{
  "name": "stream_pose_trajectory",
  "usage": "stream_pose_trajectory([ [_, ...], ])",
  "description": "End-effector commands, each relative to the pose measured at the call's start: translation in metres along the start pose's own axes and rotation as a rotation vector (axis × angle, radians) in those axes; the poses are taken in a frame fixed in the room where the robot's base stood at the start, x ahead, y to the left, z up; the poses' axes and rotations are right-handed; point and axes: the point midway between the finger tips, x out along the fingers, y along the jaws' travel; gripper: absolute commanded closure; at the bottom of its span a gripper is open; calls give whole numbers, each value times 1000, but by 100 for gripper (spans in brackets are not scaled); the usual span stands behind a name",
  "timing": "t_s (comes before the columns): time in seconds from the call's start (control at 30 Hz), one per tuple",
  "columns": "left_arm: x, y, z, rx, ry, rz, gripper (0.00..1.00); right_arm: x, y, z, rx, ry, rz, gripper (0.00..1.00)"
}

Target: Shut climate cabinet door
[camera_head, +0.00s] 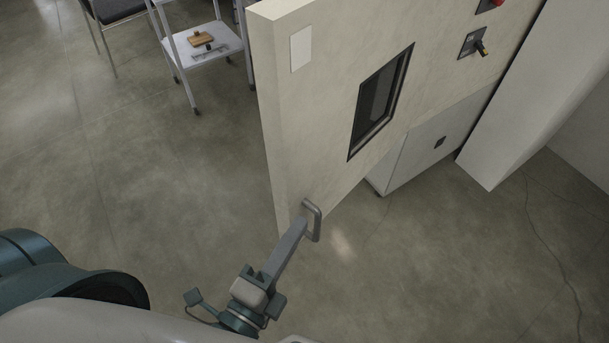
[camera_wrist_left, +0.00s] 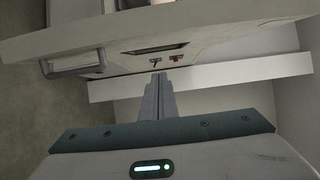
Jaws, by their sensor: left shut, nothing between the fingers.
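The climate cabinet door (camera_head: 330,60) is a thick cream slab with a dark window (camera_head: 381,100). It stands open, with its thick edge towards the left of the head view. A grey bar handle (camera_head: 317,222) sits low on its face near that edge; it also shows in the left wrist view (camera_wrist_left: 75,63). My left gripper (camera_head: 303,222) is shut and empty. Its fingertips overlap the handle in the head view, but in the left wrist view (camera_wrist_left: 157,78) they lie right of the handle, apart from it. My right gripper is not in view.
A white trolley (camera_head: 205,58) with small items and a dark chair (camera_head: 115,10) stand at the back left. Open concrete floor lies left and below.

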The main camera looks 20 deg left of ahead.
Motion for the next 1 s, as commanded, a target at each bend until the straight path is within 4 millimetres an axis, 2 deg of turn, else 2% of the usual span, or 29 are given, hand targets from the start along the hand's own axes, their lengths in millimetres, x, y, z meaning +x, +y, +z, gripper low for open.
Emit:
stream_pose_trajectory([
  [0.27,3,0,0,-1,0,-1,100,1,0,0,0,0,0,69],
  [0.47,12,0,0,-2,0,-4,100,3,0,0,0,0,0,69],
  [0.67,28,0,0,0,2,-2,100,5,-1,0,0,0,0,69],
  [0.87,51,-1,0,0,1,-2,100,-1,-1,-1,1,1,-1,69],
  [1.0,70,-3,0,0,0,-2,100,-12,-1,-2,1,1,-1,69],
])
